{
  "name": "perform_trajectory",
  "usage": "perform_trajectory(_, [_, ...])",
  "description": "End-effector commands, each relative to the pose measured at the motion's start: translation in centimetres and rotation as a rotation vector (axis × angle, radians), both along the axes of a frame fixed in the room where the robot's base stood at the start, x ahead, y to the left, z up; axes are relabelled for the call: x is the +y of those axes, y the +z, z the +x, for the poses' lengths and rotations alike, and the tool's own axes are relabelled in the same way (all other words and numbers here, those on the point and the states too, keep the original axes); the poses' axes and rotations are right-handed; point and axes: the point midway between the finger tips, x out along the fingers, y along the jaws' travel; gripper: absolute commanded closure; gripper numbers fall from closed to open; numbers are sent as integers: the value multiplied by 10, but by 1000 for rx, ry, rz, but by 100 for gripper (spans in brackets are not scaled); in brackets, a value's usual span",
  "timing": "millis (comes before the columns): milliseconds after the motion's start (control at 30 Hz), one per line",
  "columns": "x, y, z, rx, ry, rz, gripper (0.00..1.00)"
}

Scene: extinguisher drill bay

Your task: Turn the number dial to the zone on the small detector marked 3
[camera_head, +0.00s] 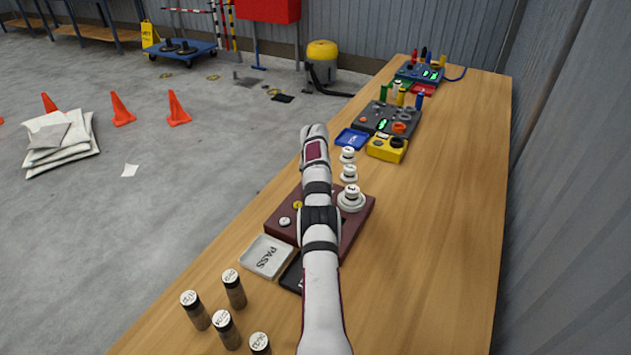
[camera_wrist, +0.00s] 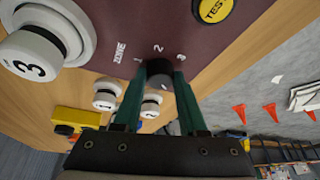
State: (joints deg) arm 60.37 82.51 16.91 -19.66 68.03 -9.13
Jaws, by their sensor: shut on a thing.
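The number dial (camera_wrist: 158,69) is a dark round knob on a maroon panel (camera_wrist: 125,22), printed ZONE with 1, 2 and 3 around it. My gripper (camera_wrist: 163,77) has its green fingers shut on the knob in the wrist view. The knob's pointer cannot be made out. A white detector marked 3 (camera_wrist: 35,62) stands at the panel's corner. Two smaller white detectors (camera_wrist: 107,93) (camera_wrist: 150,106) stand beyond the panel; their marks are too small to read. In the head view the panel (camera_head: 352,230) is partly behind my arm, which hides the dial and my gripper.
A yellow TEST button (camera_wrist: 212,9) is on the panel. A white PASS tray (camera_head: 267,257) and several dark cylinders (camera_head: 235,290) lie nearer on the bench. Beyond are a blue tray (camera_head: 352,139), a yellow box (camera_head: 387,149) and grey equipment (camera_head: 388,117). The bench's right side is clear.

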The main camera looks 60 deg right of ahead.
Motion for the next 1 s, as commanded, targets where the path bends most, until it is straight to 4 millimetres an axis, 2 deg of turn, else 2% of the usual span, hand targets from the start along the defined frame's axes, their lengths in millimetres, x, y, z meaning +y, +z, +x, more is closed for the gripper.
perform_trajectory(167, [-1, 0, -1, -2, 104, 1, 100])
perform_trajectory(400, [-1, 0, -1, -2, 111, 0, 100])
perform_trajectory(433, [-1, 0, -1, -2, 111, 0, 55])
perform_trajectory(567, [-1, 0, -1, -1, 111, 0, 32])
perform_trajectory(600, [-1, 0, -1, -1, 111, 0, 29])
perform_trajectory(867, [0, 1, -1, -1, 111, 0, 29])
perform_trajectory(1000, [0, 7, -2, -1, 111, 0, 29])
